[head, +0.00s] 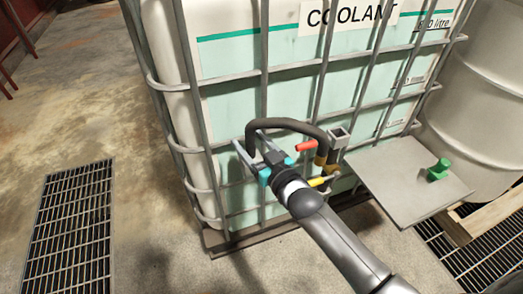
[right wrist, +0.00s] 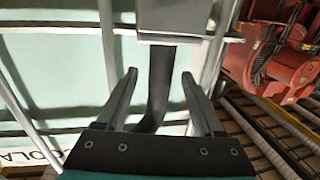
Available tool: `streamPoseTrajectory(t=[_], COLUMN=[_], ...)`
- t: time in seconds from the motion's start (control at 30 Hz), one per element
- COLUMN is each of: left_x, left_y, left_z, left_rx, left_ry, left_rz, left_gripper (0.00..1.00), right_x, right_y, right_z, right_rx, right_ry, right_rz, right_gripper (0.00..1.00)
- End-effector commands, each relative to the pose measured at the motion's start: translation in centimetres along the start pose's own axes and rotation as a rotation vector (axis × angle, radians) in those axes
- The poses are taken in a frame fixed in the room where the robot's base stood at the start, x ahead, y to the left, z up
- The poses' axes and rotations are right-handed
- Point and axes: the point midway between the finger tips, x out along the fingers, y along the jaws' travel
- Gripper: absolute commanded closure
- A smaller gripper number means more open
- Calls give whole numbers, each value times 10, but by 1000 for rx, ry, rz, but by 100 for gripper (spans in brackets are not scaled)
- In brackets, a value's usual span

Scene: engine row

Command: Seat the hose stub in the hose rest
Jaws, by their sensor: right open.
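The black hose (head: 291,123) arches in front of the coolant tank, its right end at a brass fitting (head: 321,159). My right gripper (head: 254,143) is open at the hose's left end. In the right wrist view the hose (right wrist: 161,85) runs between the two spread fingers (right wrist: 158,88), with gaps on both sides. There the hose end meets a grey block (right wrist: 175,20), which looks like the hose rest; how deep it sits is hidden. In the head view my gripper covers this spot. A grey square open-topped socket (head: 338,137) stands right of the fitting. My left gripper is out of view.
The caged coolant tank (head: 230,90) stands close behind the gripper. A red handle (head: 305,146) and a yellow handle (head: 323,180) stick out near the fitting. A grey plate (head: 400,190) with a green part (head: 438,170) is at right. Floor at left is clear around a grate (head: 70,230).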

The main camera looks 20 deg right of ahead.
Motion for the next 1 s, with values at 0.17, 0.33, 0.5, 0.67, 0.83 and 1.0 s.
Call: streamPoseTrajectory(t=[0.17,0.33,0.5,0.67,0.83,1.0], left_x=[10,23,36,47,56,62], left_y=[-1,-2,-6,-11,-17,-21], left_z=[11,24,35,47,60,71], left_rx=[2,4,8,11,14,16], left_ry=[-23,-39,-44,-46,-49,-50], left_rz=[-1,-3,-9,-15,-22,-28], left_gripper=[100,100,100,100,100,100], right_x=[-17,-41,-64,-87,-113,-134], right_y=[0,0,0,0,0,0], right_z=[-2,-2,-3,-2,-3,-2], right_rx=[0,-1,-1,0,-1,-1], right_ry=[0,0,2,2,3,4], right_rz=[0,0,0,0,0,0], right_gripper=[31,31,31,31,31,31])
